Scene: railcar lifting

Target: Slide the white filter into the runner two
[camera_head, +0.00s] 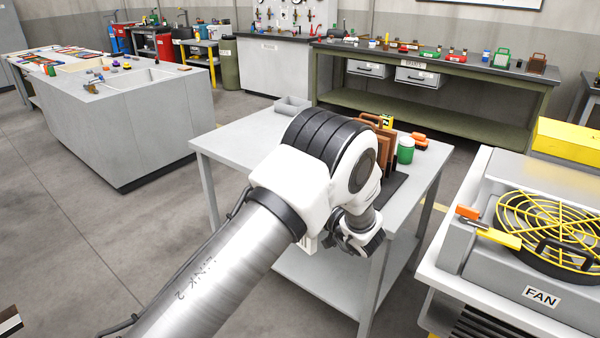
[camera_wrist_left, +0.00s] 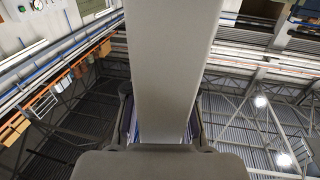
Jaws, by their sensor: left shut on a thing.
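My left arm comes in from the lower left of the head view and bends down beside the grey table (camera_head: 240,140). My left gripper (camera_head: 357,240) is small and partly hidden there. In the left wrist view the left gripper (camera_wrist_left: 163,120) is shut on a long, flat, pale slab, which I take for the white filter (camera_wrist_left: 170,55). The slab runs up out of the top of that picture. I cannot make it out in the head view. No runner marked two can be told in either view. My right gripper is not in view.
A grey unit with a yellow fan guard (camera_head: 545,225) and a FAN label stands at right. Open floor lies at left.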

